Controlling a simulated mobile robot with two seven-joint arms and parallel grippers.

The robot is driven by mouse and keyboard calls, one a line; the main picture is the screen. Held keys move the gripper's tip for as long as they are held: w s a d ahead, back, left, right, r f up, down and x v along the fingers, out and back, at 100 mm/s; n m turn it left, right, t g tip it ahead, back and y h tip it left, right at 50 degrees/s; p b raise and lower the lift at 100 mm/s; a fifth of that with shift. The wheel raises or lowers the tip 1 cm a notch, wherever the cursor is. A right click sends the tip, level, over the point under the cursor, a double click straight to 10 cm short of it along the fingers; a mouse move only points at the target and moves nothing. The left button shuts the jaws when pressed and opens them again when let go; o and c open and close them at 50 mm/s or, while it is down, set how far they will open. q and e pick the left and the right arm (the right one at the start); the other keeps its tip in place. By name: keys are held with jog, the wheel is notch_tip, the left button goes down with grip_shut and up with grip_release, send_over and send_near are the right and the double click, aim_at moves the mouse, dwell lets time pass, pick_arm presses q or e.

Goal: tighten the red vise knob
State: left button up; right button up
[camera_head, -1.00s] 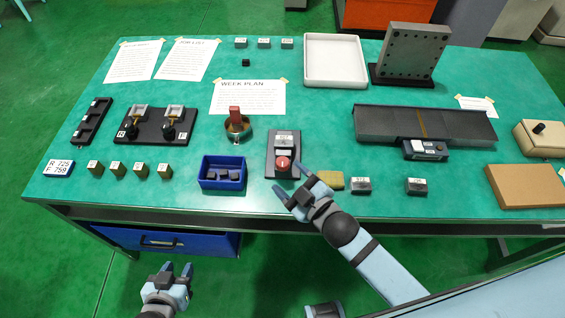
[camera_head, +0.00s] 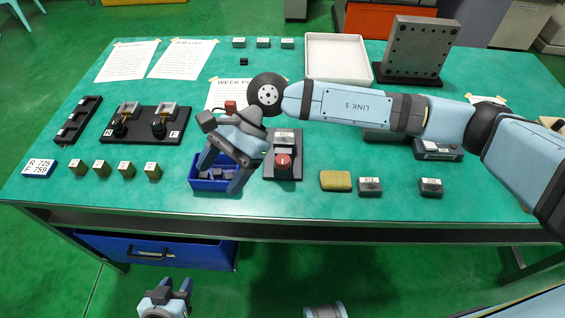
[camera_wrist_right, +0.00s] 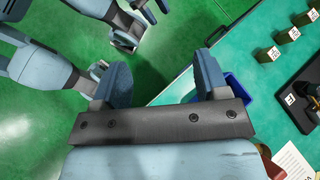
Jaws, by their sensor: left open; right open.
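The round red knob (camera_head: 283,162) sits on a dark baseplate (camera_head: 291,177) with a pale labelled block, near the front middle of the table. My right gripper (camera_head: 222,172) is open and empty in the head view, pointing down over the blue bin (camera_head: 211,185), left of the knob and apart from it. In the right wrist view my right gripper (camera_wrist_right: 161,82) shows both fingers spread with nothing between them; the knob is not visible there. My left gripper (camera_head: 177,287) is open and empty, low in front of the table; it also shows in the right wrist view (camera_wrist_right: 138,28).
The blue bin holds several dark pieces. Left of it stand several brass blocks (camera_head: 153,170) and a dark two-station fixture (camera_head: 143,138). A yellow block (camera_head: 335,181) and dark labelled blocks (camera_head: 369,187) lie to the right. My right arm crosses above the table and covers things behind it.

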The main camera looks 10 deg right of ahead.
jog(key=w+d+f+n+t+h+b, duration=0.1)
jog(key=w+d+f+n+t+h, duration=0.15)
jog(key=w+d+h, duration=0.35)
jog(key=r+n+t+h+b, duration=0.1)
jog(key=r+n+t+h, duration=0.1)
jog(key=t, duration=0.1)
send_over(283, 159)
notch_tip(283, 159, down, 14)
jog(key=shift+r, duration=0.15)
jog(key=c, duration=0.9)
jog(key=shift+c, duration=0.2)
